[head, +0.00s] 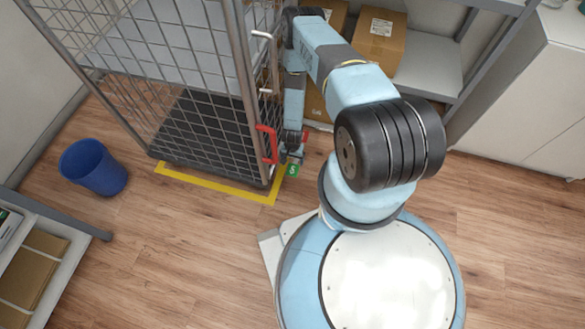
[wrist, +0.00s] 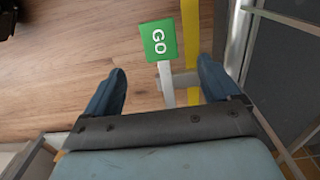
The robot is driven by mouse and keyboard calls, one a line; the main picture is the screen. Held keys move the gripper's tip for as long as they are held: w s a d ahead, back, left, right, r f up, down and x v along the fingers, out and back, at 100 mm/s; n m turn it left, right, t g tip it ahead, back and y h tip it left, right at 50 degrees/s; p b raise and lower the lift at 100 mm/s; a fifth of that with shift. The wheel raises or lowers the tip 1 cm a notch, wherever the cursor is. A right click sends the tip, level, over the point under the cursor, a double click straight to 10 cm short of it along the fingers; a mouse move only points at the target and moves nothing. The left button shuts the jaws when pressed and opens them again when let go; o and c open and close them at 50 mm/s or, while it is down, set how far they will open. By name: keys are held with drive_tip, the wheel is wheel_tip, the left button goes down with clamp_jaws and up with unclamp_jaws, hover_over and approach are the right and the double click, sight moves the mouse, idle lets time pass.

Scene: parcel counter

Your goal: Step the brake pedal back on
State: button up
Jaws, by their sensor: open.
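The brake pedal has a green plate lettered GO (wrist: 158,40) on a pale lever (wrist: 166,84), beside the roll cage's foot. In the head view the green plate (head: 292,170) shows at the cage's front right corner, its lettering too small to read surely. My gripper (wrist: 162,68) is open and empty, pointing down. In the wrist view its two dark blue fingers stand on either side of the lever, with the green plate beyond the fingertips. I cannot tell whether they touch the pedal. In the head view my gripper (head: 291,155) is just above the plate.
The wire roll cage (head: 243,70) stands on yellow floor tape (head: 215,188), with a red handle (head: 267,145) near my gripper. Shelving with cardboard boxes (head: 379,35) is close behind my arm. A blue bin (head: 94,167) stands left. The wooden floor in front is clear.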

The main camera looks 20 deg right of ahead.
sight(293, 170)
wheel_tip(293, 170, down, 10)
drive_tip(key=shift+d+f, duration=0.1)
drive_tip(key=shift+f, duration=0.05)
idle(0.4)
